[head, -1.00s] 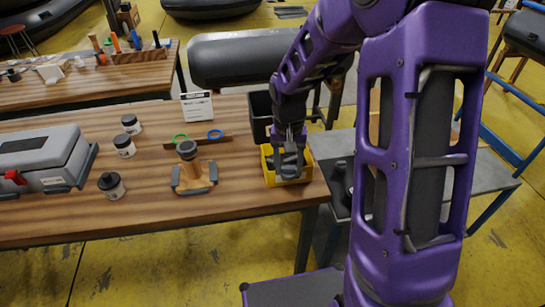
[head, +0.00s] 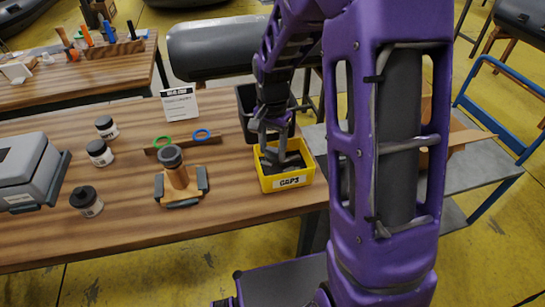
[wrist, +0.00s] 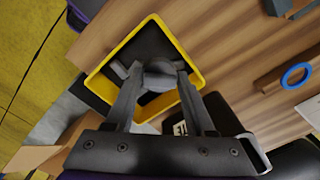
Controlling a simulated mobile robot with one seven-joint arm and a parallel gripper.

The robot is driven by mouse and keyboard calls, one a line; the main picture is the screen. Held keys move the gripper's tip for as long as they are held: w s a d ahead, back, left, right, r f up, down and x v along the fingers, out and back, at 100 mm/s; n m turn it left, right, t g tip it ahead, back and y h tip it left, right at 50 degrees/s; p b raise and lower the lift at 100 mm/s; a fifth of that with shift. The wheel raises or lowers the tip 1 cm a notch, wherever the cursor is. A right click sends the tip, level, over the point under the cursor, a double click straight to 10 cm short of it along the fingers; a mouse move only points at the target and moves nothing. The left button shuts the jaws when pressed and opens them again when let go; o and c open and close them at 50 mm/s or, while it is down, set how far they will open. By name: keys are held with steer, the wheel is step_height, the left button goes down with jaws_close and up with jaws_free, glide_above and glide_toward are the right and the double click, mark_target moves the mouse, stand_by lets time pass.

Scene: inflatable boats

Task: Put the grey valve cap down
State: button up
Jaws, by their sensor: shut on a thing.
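My gripper (head: 283,157) points down into a yellow bin (head: 287,183) labelled CAPS, at the table's right end. In the wrist view my gripper (wrist: 157,76) is shut on the grey valve cap (wrist: 160,77), which sits between the fingertips. The cap is over the dark inside of the bin (wrist: 184,53), within its yellow rim. I cannot tell whether the cap touches the bin floor. In the head view the fingers and the bin wall make the cap hard to make out.
A black bin (head: 247,121) stands just behind the yellow one.

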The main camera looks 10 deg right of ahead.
mark_target(273, 149)
steer(key=shift+f, duration=1.55)
steer(key=shift+f, duration=0.1)
steer(key=shift+f+b, duration=0.3)
steer(key=shift+b, duration=0.15)
steer(key=o, duration=1)
steer(key=shift+o, duration=0.2)
steer(key=shift+r, duration=0.15)
step_height(273, 149, up, 13)
steer(key=shift+f+p, duration=0.2)
steer(key=shift+p, duration=0.95)
